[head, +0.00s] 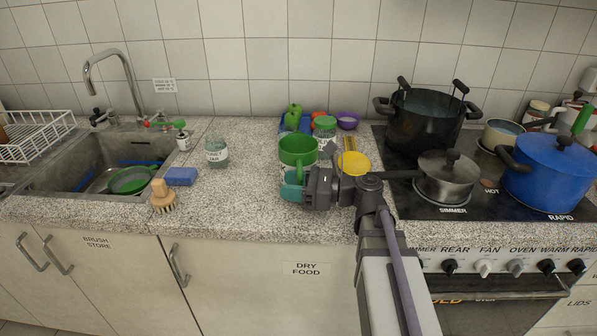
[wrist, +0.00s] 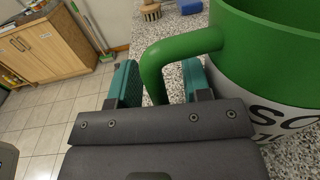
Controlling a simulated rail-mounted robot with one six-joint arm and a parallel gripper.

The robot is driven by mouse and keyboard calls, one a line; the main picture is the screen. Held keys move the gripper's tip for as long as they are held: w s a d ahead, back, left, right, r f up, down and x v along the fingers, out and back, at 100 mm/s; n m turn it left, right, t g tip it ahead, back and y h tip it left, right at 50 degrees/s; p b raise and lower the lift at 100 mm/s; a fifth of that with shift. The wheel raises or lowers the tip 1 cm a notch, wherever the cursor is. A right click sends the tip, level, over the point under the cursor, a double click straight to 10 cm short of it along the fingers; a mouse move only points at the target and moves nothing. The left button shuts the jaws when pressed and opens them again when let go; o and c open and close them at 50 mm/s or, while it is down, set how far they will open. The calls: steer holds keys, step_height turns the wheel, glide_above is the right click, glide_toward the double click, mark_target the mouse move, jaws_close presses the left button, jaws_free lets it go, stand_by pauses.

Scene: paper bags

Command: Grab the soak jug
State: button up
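The soak jug is a green jug (head: 297,147) standing upright on the granite counter. In the wrist view the jug (wrist: 262,70) fills the right side, with a white label starting "SO" and a green looped handle on its left. My gripper (head: 290,187) is at the near side of the jug in the head view. In the wrist view its two teal fingers (wrist: 160,85) are apart, with the handle's descending part between them. A gap shows between the handle and the right finger. The handle's lower end is hidden behind my gripper body.
A yellow bowl or cup (head: 354,163) stands close right of the jug. A glass jar (head: 216,152) stands to its left, a green-lidded jar (head: 325,127) behind. The hob with a steel saucepan (head: 447,178) is further right.

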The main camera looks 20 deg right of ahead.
jaws_close()
stand_by(0.3)
stand_by(0.3)
step_height(320, 180, up, 10)
steer(key=p, duration=1)
